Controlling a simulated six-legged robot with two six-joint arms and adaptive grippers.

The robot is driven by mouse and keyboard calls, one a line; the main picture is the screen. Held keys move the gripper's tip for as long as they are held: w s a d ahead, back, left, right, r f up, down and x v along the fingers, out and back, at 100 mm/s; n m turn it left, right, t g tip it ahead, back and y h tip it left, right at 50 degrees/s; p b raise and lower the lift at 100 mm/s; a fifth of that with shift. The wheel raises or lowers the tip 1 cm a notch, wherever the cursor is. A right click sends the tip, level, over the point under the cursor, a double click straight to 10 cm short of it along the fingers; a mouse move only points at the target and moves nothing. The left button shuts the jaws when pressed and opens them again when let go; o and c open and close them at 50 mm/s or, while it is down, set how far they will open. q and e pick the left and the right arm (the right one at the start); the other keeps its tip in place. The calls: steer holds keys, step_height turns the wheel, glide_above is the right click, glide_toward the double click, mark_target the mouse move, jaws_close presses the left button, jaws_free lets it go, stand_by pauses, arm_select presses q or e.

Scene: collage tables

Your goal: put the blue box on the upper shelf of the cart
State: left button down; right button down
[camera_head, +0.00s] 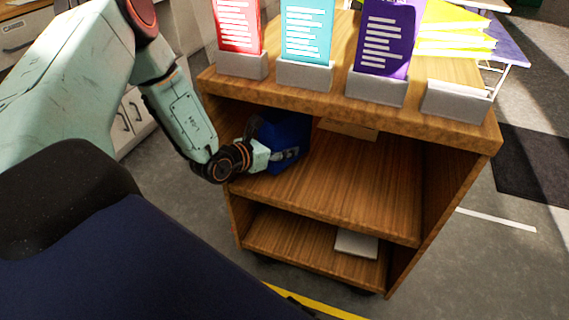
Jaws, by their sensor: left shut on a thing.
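The wooden cart (340,190) stands ahead, with a top surface and two shelves below it. The blue box (287,140) is at the left end of the upper shelf (350,190), under the cart top. My left gripper (270,156) is at the box's front side and shut on it. The gripper partly covers the box, and the cart top shades it. I cannot tell whether the box's underside touches the shelf. My right gripper is not in view.
The cart top holds a red booklet (238,25), a teal booklet (306,32) and a purple booklet (385,38) in grey holders. A tan item (347,130) lies deeper on the upper shelf. A white item (356,244) lies on the lower shelf. The upper shelf's right part is clear.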

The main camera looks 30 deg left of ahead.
arm_select(q)
steer(key=shift+w+a, duration=0.25)
steer(key=shift+w, duration=0.7)
steer(key=shift+w+f+b, duration=0.15)
steer(key=shift+f+b, duration=0.25)
steer(key=shift+b, duration=0.1)
steer(key=shift+f+b, duration=1.8)
steer(key=shift+f, duration=1.2)
steer(key=shift+w+a+f+b, duration=0.1)
steer(key=shift+w+f+b, duration=0.15)
steer(key=shift+b, duration=0.05)
steer(key=shift+r, duration=0.15)
steer(key=shift+s, duration=0.1)
steer(key=shift+c, duration=2.4)
jaws_free()
